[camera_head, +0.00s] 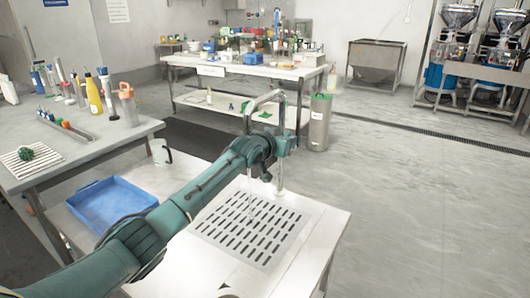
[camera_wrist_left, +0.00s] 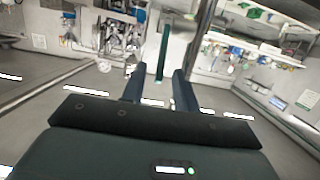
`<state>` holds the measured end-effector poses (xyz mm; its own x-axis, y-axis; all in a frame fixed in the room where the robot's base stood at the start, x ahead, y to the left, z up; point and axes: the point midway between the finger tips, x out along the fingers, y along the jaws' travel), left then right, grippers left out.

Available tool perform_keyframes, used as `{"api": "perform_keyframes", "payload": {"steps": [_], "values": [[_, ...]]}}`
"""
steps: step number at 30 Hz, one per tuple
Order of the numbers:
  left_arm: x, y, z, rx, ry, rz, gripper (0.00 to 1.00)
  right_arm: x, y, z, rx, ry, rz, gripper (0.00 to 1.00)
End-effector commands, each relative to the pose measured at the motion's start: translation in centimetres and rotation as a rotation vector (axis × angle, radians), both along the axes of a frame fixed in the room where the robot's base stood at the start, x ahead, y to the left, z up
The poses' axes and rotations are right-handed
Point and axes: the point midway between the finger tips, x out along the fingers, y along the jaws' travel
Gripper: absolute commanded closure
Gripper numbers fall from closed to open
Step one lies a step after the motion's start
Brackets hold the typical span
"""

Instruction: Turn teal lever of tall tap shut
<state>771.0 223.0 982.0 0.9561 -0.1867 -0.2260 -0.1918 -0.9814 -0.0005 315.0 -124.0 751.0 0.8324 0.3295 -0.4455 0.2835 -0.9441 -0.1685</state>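The tall tap (camera_head: 281,170) is a silver post with a bent spout at the sink's far edge. A faint clear streak, perhaps running water, shows below the spout over the slotted drain (camera_head: 222,218). My left gripper (camera_head: 284,143) is at the tap post, its arm coming from lower left. In the left wrist view, the teal lever (camera_wrist_left: 163,48) stands upright between the two spread fingers of this gripper (camera_wrist_left: 159,72), with gaps on both sides. In the head view my arm and gripper hide the lever. My right gripper is not in view.
A blue tray (camera_head: 111,203) lies left of the drain, behind my left arm. A dark-handled jug (camera_head: 160,152) stands behind it. A side table (camera_head: 75,150) with bottles is at left. A steel bin (camera_head: 319,124) stands beyond the tap. Floor is clear at right.

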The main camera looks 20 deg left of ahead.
Motion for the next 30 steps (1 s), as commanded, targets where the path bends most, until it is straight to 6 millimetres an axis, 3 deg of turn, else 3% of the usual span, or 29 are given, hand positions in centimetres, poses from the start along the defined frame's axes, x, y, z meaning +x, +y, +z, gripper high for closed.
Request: {"api": "perform_keyframes", "payload": {"steps": [18, 24, 30], "values": [[-9.4, 1.9, -0.1, 0.001, 0.001, 0.0, 0.7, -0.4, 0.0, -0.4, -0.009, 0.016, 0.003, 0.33], [-11.0, 2.1, -0.1, -0.001, 0.001, 0.0, 0.7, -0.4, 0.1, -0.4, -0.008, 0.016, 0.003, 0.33], [-11.3, 2.2, -0.1, -0.001, 0.0, 0.0, 0.7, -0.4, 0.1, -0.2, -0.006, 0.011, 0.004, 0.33]]}}
